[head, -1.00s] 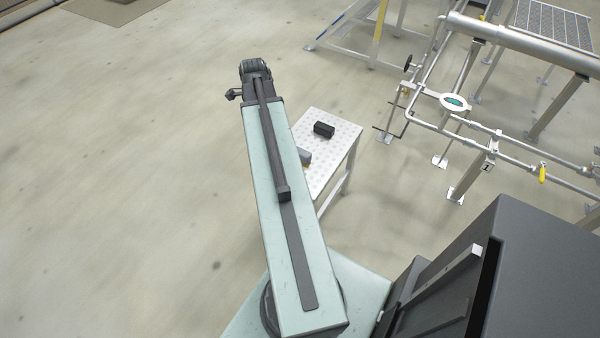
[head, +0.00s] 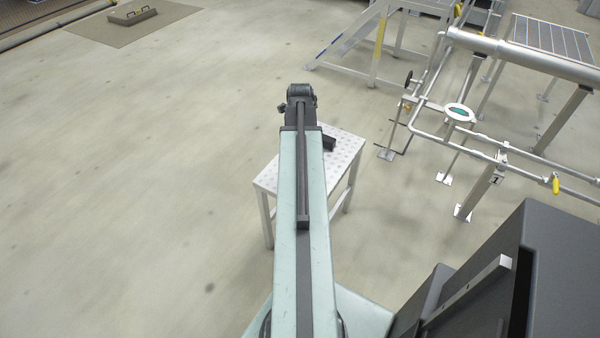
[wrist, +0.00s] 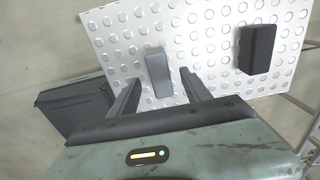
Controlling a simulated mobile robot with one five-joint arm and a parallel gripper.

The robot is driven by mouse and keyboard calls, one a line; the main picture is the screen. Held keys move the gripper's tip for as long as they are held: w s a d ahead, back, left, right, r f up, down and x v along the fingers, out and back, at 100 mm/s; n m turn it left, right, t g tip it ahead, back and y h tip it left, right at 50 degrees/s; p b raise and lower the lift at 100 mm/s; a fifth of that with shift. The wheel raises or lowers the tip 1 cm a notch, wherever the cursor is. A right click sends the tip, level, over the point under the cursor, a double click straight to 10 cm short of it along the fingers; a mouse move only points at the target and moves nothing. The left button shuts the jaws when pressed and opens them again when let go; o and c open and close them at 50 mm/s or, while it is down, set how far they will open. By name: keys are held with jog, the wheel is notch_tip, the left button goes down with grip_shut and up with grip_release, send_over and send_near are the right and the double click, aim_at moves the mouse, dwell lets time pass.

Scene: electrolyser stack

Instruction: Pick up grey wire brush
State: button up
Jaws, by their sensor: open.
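The grey wire brush (wrist: 158,74) is a small grey block lying on the dimpled white table (wrist: 115,40) in the wrist view. Only its plain grey top shows; no bristles can be made out. My gripper (wrist: 159,82) is open and empty, with one finger to each side of the brush in the picture. How high the fingers are above the table cannot be told. In the head view my arm hides the brush, and the table (head: 267,181) shows on both sides of the arm.
A black block (wrist: 256,49) lies on the table right of the brush; it also shows beside my arm in the head view (head: 329,143). A pipe frame (head: 430,133) stands to the right of the table. The floor to the left is clear.

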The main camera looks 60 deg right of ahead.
notch_tip(320, 180, down, 4)
jog(key=shift+s+r+b, duration=0.1)
jog(key=shift+r+b, duration=0.05)
jog(key=shift+b, duration=1.05)
jog(key=shift+r, duration=0.15)
grip_shut()
jog(key=shift+r, duration=0.1)
notch_tip(320, 180, up, 10)
jog(key=p, duration=1)
